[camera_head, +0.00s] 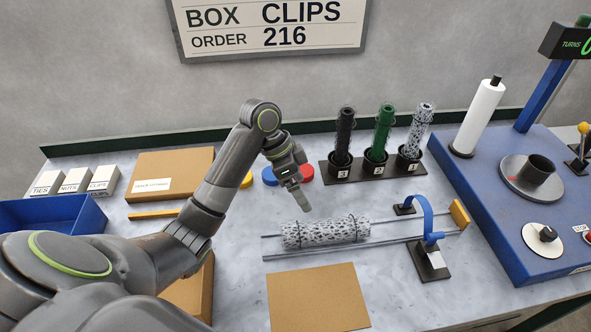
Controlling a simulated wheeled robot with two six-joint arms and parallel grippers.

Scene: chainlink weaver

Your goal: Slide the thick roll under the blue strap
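The thick roll (325,232) is speckled black and white and lies lengthwise on two metal rails (300,252). The blue strap (424,212) arches over the rails to the right of the roll, between two dark feet. The roll's right end is apart from the strap, with bare rail between them. My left gripper (303,204) points down above and behind the left part of the roll, and seems not to touch it. Its fingers are seen nearly edge-on, so I cannot tell whether they are open. My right gripper is not in view.
A tan block (460,214) stands at the rails' right end. Three upright rolls in a black rack (372,170) stand behind. A blue machine base (510,215) fills the right side. A brown sheet (318,298) lies in front; my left arm covers the left side.

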